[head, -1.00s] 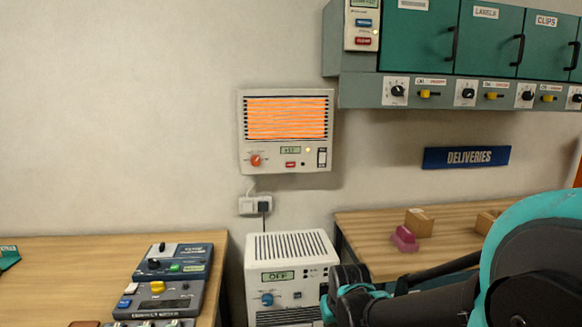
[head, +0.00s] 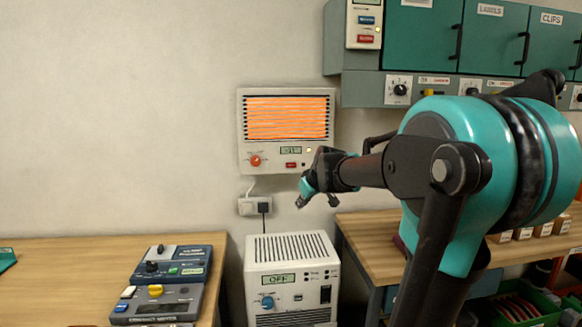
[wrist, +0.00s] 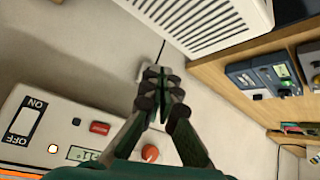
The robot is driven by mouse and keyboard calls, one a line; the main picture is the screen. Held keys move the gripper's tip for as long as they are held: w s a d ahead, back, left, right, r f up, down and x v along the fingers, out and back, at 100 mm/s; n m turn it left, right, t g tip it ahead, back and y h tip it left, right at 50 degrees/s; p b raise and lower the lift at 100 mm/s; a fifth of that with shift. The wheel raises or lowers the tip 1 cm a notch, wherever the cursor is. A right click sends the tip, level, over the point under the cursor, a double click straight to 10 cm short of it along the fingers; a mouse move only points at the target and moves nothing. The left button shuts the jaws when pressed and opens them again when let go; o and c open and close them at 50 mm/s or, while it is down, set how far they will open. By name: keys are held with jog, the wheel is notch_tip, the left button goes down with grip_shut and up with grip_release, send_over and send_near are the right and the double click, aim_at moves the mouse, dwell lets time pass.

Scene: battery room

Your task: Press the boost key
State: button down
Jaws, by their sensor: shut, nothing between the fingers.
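The wall heater (head: 241,130) has a glowing orange grille and a control strip below it. A small red key (head: 291,164) sits on that strip, between a red-orange knob (head: 255,161) and the end of my arm; its lettering is too small to read. In the wrist view, turned over, the red key (wrist: 99,128) lies left of my fingers, near the display (wrist: 80,153) and the knob (wrist: 150,152). My gripper (head: 303,200) is shut and empty, just below the heater's lower right, apart from the key. My arm hides the strip's right end in the head view.
A white unit (head: 290,252) reading OFF stands below, its vented top close under my gripper. A wall socket (head: 252,206) with a plug is left of it. Benches stand on both sides; dark control boxes (head: 172,265) sit on the left one. Teal cabinets (head: 420,40) hang upper right.

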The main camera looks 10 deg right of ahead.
aim_at(291, 165)
jog(key=w+r+n+t, duration=0.1)
jog(key=w+r, duration=0.6)
jog(key=r, duration=0.1)
jog(key=shift+w+a+n+y, duration=0.15)
jog(key=shift+w+n+y, duration=0.15)
jog(key=shift+n, duration=0.1)
jog(key=w, duration=0.8)
jog(key=shift+w, duration=0.35)
jog(key=shift+w, duration=0.1)
dwell(0.8)
jog(key=shift+w, duration=0.3)
jog(key=shift+w, duration=0.4)
dwell(0.6)
jog(key=shift+s, duration=0.8)
